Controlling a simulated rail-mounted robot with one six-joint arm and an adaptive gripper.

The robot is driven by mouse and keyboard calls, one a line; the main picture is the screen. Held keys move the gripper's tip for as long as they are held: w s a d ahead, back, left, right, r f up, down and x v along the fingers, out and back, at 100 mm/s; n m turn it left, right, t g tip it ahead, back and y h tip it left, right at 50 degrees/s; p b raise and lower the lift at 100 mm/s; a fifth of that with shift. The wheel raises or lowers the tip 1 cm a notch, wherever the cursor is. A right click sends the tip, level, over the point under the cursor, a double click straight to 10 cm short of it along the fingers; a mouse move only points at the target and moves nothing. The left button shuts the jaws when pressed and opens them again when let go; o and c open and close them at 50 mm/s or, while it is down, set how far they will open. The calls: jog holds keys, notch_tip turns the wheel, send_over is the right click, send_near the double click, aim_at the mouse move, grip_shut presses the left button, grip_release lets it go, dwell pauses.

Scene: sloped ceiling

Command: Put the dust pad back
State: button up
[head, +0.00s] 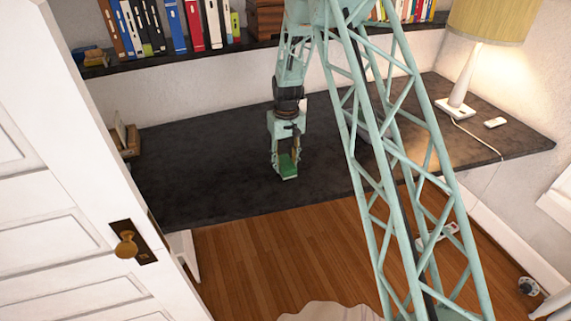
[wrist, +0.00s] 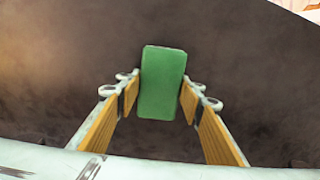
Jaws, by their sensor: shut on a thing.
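The dust pad is a green rectangular block (wrist: 162,82), held between the two fingertips in the wrist view. It also shows in the head view (head: 288,168), at the lower end of my arm. My gripper (head: 285,158) is shut on the pad, over the dark desk (head: 200,185) near its front edge. In the wrist view my gripper (wrist: 160,98) has one wood-faced finger on each side of the pad. I cannot tell whether the pad touches the desk or hangs just above it.
A shelf (head: 175,55) with several books runs along the wall behind. A lit lamp (head: 465,85) and a small white object (head: 495,122) stand on the desk's right. A small wooden holder (head: 127,138) is at the desk's left end. A white door (head: 70,200) stands at left.

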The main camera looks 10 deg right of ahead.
aim_at(286, 162)
jog(key=shift+f, duration=0.1)
jog(key=o, duration=0.9)
jog(key=shift+r, duration=0.2)
notch_tip(286, 162, up, 12)
jog(key=p, duration=0.1)
jog(key=shift+d, duration=0.1)
dwell(0.8)
